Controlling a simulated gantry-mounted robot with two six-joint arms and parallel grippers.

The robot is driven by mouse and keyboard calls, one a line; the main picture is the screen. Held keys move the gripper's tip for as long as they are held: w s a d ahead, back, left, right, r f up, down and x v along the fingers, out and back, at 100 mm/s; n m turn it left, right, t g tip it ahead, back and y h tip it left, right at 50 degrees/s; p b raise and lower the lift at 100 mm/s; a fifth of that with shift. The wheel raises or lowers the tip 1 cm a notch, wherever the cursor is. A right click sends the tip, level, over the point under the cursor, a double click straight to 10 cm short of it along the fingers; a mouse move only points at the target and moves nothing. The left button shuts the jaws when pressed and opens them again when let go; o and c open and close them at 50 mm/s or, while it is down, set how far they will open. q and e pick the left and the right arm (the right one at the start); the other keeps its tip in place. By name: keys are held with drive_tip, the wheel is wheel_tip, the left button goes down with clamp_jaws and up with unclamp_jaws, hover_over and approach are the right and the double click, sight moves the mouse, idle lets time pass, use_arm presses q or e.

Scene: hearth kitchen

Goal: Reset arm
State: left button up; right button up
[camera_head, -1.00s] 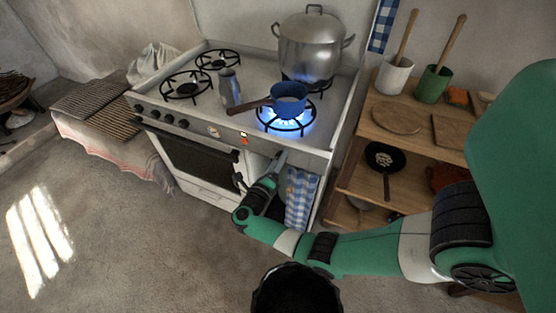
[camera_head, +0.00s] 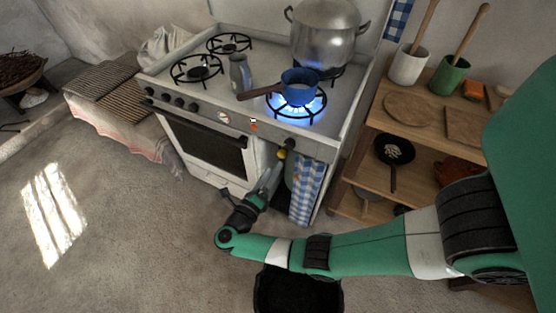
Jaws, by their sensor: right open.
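My right arm reaches in from the right, and its gripper (camera_head: 272,177) is in front of the stove's open lower compartment. The gripper is open; nothing shows between its small, dark fingers. It is below the stove's front edge, left of the blue checked cloth (camera_head: 306,192). A yellow fitting (camera_head: 282,154) shows just above the fingertips, apart from them as far as I can tell. My left gripper is not in view.
The stove (camera_head: 197,111) has a lit burner under a blue saucepan (camera_head: 299,86). A large steel pot (camera_head: 325,42) and a grey jug (camera_head: 239,73) stand on it too. A wooden shelf (camera_head: 362,152) is at the right. The floor at left is clear.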

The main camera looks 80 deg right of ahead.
drive_tip(key=shift+a, duration=0.25)
drive_tip(key=shift+w+r, duration=0.1)
idle(0.3)
